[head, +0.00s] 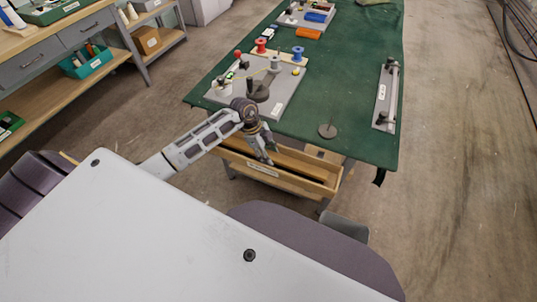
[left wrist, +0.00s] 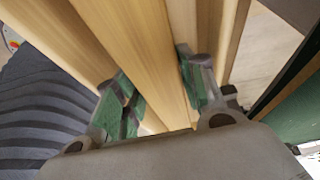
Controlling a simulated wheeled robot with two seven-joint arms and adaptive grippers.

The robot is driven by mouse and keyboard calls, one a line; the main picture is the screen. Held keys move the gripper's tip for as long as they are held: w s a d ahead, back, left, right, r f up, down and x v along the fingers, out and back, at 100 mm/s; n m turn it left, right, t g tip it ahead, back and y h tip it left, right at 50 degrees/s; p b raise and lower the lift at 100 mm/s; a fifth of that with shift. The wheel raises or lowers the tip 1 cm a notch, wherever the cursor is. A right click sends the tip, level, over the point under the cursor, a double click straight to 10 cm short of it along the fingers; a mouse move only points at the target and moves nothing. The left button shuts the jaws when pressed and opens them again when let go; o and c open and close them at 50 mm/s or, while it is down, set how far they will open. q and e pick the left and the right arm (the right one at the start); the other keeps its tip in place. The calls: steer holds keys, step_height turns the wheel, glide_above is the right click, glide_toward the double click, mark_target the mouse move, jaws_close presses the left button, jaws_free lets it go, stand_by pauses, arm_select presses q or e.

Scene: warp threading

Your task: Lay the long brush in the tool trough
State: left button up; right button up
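The tool trough (head: 322,189) is a long wooden box with a label on its front wall, along the near edge of the green table. My left gripper (head: 267,156) points down over the trough. In the left wrist view, the two green-padded fingers of my left gripper (left wrist: 158,95) are spread apart, with pale wooden surfaces of the trough (left wrist: 70,35) below them. I see nothing held between the fingers. I cannot pick out the long brush in either view; the arm and gripper hide part of the trough. My right gripper is not in view.
Shelving with a teal bin (head: 88,64) stands at left.

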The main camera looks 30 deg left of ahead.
arm_select(q)
steer(key=shift+r, duration=0.25)
steer(key=v, duration=0.9)
steer(key=shift+a+r, duration=0.2)
steer(key=shift+r, duration=0.1)
steer(key=shift+p+v, duration=0.3)
steer(key=shift+v, duration=0.7)
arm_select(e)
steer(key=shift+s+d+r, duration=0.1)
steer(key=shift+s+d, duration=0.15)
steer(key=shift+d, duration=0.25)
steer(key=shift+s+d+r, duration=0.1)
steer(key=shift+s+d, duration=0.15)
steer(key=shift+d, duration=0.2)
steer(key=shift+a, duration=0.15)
